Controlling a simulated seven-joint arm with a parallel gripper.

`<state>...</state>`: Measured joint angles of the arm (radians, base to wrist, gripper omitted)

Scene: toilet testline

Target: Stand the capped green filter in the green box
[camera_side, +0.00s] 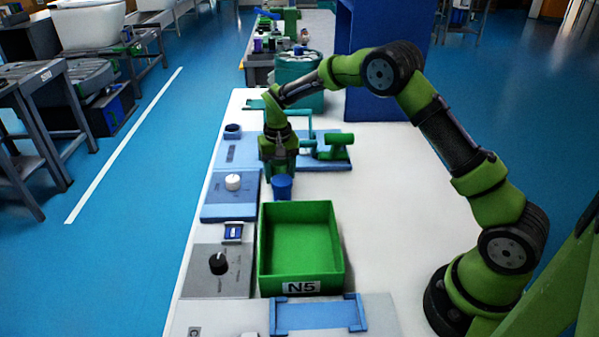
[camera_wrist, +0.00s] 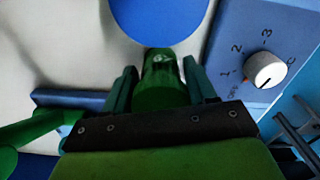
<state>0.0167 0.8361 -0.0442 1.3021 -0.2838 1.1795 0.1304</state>
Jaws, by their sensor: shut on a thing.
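My gripper (camera_side: 279,163) is above the white bench, just beyond the far edge of the green box. In the wrist view its two fingers (camera_wrist: 160,84) close on the sides of the green filter (camera_wrist: 163,70). The filter's blue cap (camera_wrist: 158,16) fills the top of that view and is partly cut off. In the side view the blue cap (camera_side: 282,187) shows just below the gripper, while the green body is hard to make out. The green box (camera_side: 329,240) is open and empty, labelled N5, and stands on the bench nearer the side camera.
A blue panel with a white knob (camera_side: 233,183) lies left of the gripper. A grey panel with a black knob (camera_side: 218,263) is left of the box. A blue fixture with a green clamp (camera_side: 335,148) is behind. The bench right of the box is clear.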

